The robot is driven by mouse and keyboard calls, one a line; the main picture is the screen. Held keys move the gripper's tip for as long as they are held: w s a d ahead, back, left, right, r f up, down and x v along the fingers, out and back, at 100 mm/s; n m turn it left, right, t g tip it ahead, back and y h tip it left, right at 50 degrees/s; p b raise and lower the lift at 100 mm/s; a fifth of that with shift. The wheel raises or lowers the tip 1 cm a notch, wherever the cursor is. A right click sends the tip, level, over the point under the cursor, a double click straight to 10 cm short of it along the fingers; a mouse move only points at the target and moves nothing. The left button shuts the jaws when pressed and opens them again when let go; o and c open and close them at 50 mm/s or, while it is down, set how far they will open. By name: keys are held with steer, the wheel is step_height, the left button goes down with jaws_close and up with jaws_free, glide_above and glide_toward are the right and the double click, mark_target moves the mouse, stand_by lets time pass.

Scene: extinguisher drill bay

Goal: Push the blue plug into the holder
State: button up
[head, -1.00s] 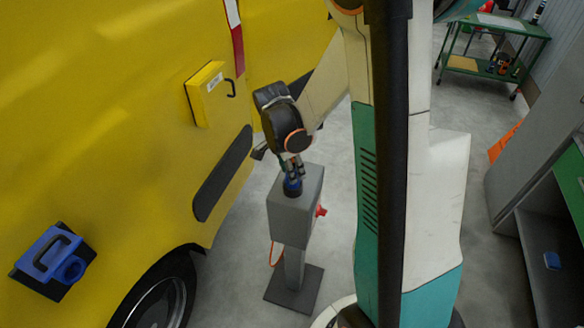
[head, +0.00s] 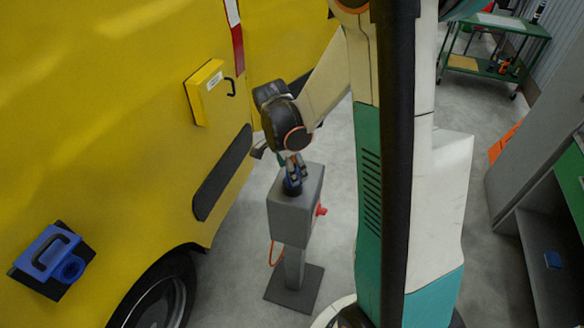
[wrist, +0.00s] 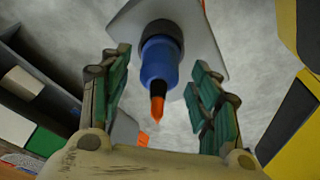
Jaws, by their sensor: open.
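The blue plug (head: 291,187) stands upright at the top of the grey pedestal box (head: 290,222). In the wrist view the plug (wrist: 158,62) has a black and orange tail pointing toward my palm. Its far end meets a dark round holder (wrist: 162,30) on the grey top plate; I cannot tell how deep it sits. My gripper (head: 294,168) is right above the box, pointing down. In the wrist view its green-padded fingers (wrist: 158,75) are spread on either side of the plug, with gaps between. The fingers partly hide the plug in the head view.
A yellow vehicle (head: 110,120) stands close on the left, with a blue-handled unit (head: 50,252) and a yellow box (head: 206,93) on its side. A red knob (head: 321,209) is on the pedestal's right. Grey cabinets are at right. The floor behind the pedestal is clear.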

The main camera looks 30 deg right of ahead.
step_height(320, 180, up, 11)
steer(key=a, duration=0.2)
steer(key=shift+w+a+r, duration=0.15)
steer(key=s+a+n+t+y+b, duration=0.2)
steer(key=s+a+n+t+b, duration=0.4)
steer(key=s+a+n, duration=0.5)
steer(key=s+n+t, duration=0.1)
steer(key=s+n, duration=0.1)
steer(key=n, duration=0.6)
steer(key=shift+s+a+b, duration=0.15)
steer(key=shift+a+b, duration=0.15)
steer(key=shift+b, duration=0.1)
steer(key=shift+a, duration=0.1)
